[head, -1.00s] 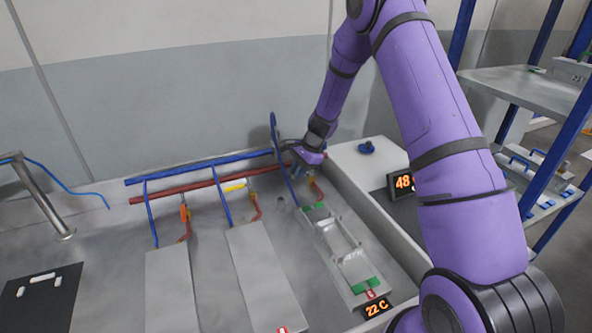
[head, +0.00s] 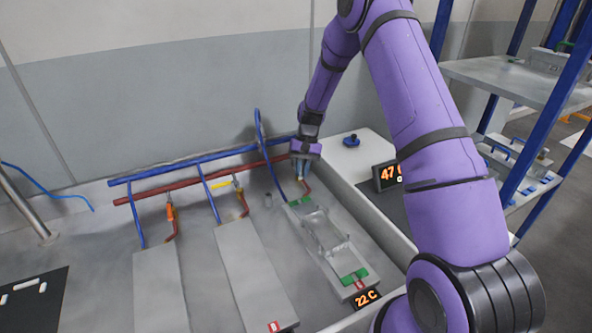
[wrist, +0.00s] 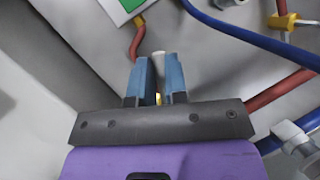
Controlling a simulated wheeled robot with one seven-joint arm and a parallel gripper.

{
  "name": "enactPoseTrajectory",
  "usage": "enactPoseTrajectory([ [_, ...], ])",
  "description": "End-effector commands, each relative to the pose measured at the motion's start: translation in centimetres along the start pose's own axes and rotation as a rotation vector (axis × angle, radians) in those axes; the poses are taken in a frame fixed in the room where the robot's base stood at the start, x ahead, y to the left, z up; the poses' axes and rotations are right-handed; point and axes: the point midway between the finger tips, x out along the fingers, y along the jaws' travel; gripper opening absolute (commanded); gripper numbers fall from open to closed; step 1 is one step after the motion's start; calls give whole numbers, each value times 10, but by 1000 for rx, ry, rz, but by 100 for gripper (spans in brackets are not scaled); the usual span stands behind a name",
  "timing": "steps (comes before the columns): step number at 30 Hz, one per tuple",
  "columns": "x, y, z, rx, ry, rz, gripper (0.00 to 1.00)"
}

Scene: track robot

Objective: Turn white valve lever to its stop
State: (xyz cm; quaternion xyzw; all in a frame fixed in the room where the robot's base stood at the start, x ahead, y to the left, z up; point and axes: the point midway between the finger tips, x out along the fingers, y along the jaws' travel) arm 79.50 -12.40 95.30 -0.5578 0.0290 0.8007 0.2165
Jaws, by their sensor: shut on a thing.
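My gripper (head: 301,176) is down at the rightmost valve, where the red pipe drops to the plate with green ends (head: 325,238). In the wrist view its two blue fingers (wrist: 159,82) are close together, shut on the white valve lever (wrist: 158,56). A small pale end of the lever shows between the fingertips, and a bit of yellow shows deeper between the fingers. In the head view the gripper hides the lever. The lever's angle and its stop cannot be made out.
Blue (head: 190,162) and red (head: 190,184) pipes run along the back wall. A yellow lever (head: 222,184) and an orange lever (head: 170,212) stand at the other valves. A tall blue pipe (head: 266,150) rises just left of my gripper. A ledge with a blue knob (head: 351,140) is at right.

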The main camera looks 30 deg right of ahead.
Motion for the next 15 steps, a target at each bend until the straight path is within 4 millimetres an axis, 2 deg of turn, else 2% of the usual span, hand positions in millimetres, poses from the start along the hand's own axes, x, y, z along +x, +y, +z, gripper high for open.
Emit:
enactPoseTrajectory([
  [6,-3,12,-2,-154,-31,65,0],
  [15,-6,20,-4,-294,-60,122,0],
])
